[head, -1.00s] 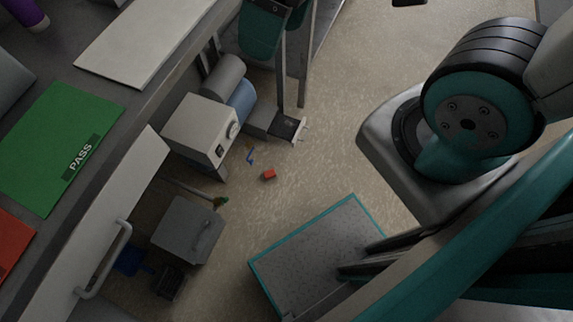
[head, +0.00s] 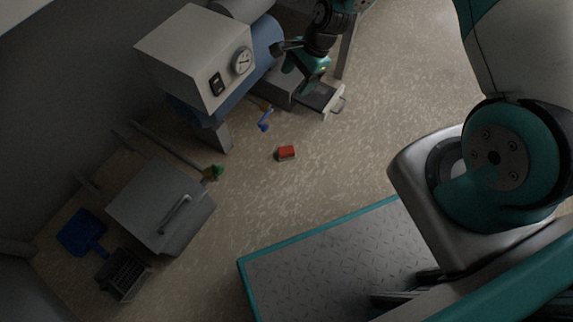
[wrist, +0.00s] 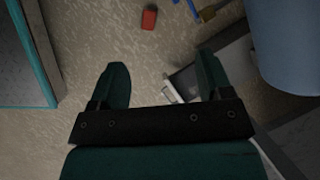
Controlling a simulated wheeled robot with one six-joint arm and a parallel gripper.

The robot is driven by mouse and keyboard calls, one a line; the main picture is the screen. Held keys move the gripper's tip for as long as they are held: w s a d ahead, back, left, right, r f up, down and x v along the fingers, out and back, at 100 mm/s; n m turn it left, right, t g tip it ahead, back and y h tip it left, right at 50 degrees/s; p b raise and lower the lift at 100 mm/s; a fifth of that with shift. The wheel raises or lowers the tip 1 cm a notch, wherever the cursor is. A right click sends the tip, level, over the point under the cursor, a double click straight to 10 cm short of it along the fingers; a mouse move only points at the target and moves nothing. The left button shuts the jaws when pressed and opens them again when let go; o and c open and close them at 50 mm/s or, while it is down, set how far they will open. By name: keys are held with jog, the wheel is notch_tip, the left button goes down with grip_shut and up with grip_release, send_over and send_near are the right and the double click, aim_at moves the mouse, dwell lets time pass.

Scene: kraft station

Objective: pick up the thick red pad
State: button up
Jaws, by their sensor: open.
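The thick red pad (head: 286,153) lies on the speckled floor in the head view, in front of the grey machine's foot. In the wrist view the red pad (wrist: 149,18) is near the top edge, beyond my fingertips and a little left of the line midway between them. My gripper (wrist: 160,75) is open and empty, with its two teal fingers apart. In the head view my gripper (head: 292,66) hangs at the top, above and beyond the pad, and apart from it.
A small blue and yellow item (head: 265,121) lies close to the pad. A box with a dial (head: 195,58), a blue cylinder (head: 268,36), a pale tray (head: 322,97) and a grey box (head: 160,205) stand around. My teal-edged base platform is in front. Floor right of the pad is clear.

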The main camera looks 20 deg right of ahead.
notch_tip(320, 180, down, 19)
jog(key=s+d+m+b, duration=0.1)
jog(key=d+m+b, duration=0.25)
jog(key=b, duration=0.25)
jog(key=m+b, duration=0.1)
jog(key=b, duration=0.5)
send_over(287, 150)
jog(key=d, duration=0.2)
jog(key=f, duration=1)
jog(key=shift+w+d+f, duration=0.15)
jog(key=shift+w+f, duration=0.05)
jog(key=shift+a+f+b, duration=0.3)
jog(key=shift+f+b, duration=0.2)
jog(key=shift+b, duration=0.05)
jog(key=b+x, duration=0.2)
jog(key=x, duration=0.1)
jog(key=b+x, duration=0.1)
jog(key=b, duration=0.1)
jog(key=shift+s+d+f, duration=0.1)
jog(key=shift+s+f, duration=0.1)
jog(key=shift+s, duration=0.05)
jog(key=shift+a+f, duration=0.25)
jog(key=shift+f, duration=0.1)
jog(key=shift+r, duration=0.1)
jog(key=c, duration=0.9)
jog(key=shift+o, duration=0.2)
